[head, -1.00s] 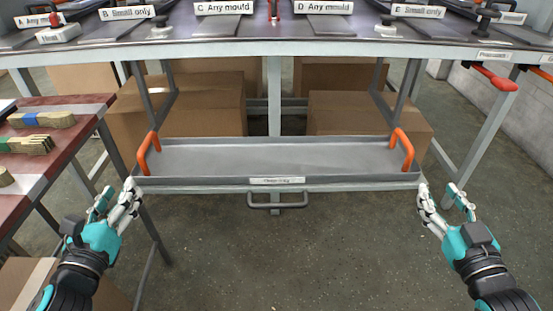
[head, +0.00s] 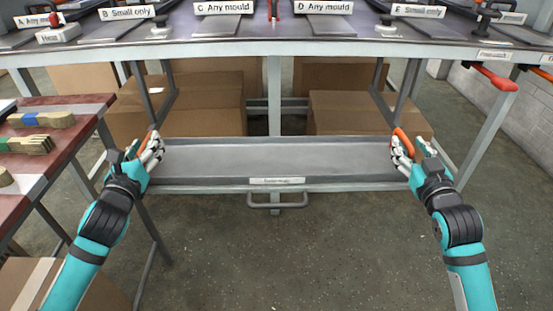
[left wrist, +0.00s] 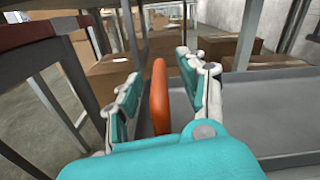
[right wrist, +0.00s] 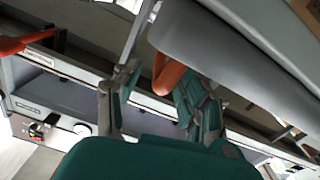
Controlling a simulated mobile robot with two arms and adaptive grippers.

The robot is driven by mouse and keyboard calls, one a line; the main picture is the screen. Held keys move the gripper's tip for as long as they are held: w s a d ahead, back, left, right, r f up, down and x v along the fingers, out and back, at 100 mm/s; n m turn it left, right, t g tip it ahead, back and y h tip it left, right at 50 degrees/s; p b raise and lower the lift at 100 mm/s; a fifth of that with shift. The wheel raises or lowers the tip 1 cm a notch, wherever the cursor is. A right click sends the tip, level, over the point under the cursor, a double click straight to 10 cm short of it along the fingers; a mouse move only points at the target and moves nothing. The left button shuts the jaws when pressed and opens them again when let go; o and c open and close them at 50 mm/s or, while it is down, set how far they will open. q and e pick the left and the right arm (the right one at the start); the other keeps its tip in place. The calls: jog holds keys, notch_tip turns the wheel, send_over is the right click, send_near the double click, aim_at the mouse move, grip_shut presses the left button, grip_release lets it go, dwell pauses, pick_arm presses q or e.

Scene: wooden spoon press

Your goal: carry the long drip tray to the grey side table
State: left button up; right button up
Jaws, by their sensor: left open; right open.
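The long grey drip tray (head: 275,158) rests level on the low shelf of the press bench, with a small label on its front edge. Its left orange handle (left wrist: 160,97) stands between the open fingers of my left gripper (left wrist: 160,95). Its right orange handle (right wrist: 168,76) is between the open fingers of my right gripper (right wrist: 155,100). In the head view my left gripper (head: 146,152) and right gripper (head: 412,152) are at the tray's two ends and hide most of both handles. No grey side table can be made out for certain.
The bench top (head: 270,28) with labelled stations overhangs the tray. A red-topped table (head: 75,118) with brushes stands close to my left arm. Cardboard boxes (head: 205,105) stand behind the tray. A metal loop (head: 277,204) sticks out below its front. The floor in front is clear.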

pick_arm(q)
jog(key=shift+w, duration=1.15)
pick_arm(e)
jog(key=shift+w, duration=1.15)
pick_arm(q)
jog(key=shift+c, duration=0.3)
pick_arm(e)
jog(key=shift+c, duration=0.3)
pick_arm(q)
grip_shut()
pick_arm(e)
jog(key=shift+a, duration=0.1)
grip_shut()
